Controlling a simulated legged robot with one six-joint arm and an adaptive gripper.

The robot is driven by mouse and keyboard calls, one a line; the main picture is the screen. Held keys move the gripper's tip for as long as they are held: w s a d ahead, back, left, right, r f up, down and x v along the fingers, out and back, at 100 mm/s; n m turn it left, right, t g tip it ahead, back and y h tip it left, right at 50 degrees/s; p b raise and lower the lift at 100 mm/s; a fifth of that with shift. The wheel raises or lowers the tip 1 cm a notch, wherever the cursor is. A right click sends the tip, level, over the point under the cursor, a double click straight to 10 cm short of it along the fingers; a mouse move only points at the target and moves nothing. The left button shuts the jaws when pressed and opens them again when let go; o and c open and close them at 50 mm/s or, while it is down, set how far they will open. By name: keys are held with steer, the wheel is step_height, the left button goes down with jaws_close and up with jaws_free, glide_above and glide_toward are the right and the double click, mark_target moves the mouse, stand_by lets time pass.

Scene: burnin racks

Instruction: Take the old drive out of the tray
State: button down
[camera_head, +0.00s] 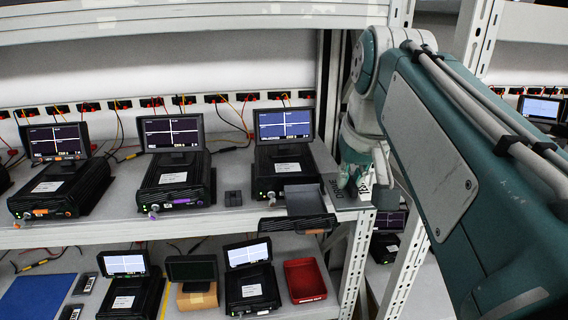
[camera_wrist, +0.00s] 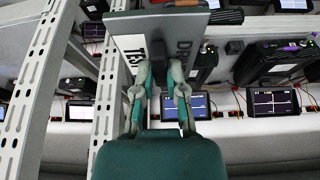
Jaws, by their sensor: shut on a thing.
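The drive also shows in the wrist view (camera_wrist: 130,44), between the fingertips (camera_wrist: 160,74). In the head view the drive is to the right of the tray (camera_head: 306,200), near the shelf's right end. The dark tray sticks out from the front of the right upper test unit (camera_head: 283,168), and its visible floor looks bare. That unit carries a lit blue screen (camera_head: 284,125).
Two more test units (camera_head: 176,183) (camera_head: 60,188) stand left on the upper shelf. A small dark block (camera_head: 233,198) lies between units. Below are a red bin (camera_head: 305,280), smaller units and a blue mat (camera_head: 37,299). A white perforated rack post (camera_head: 404,262) stands near my arm.

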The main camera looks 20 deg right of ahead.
mark_target(352, 181)
steer(key=shift+s+r, duration=0.2)
steer(key=shift+r, duration=1.65)
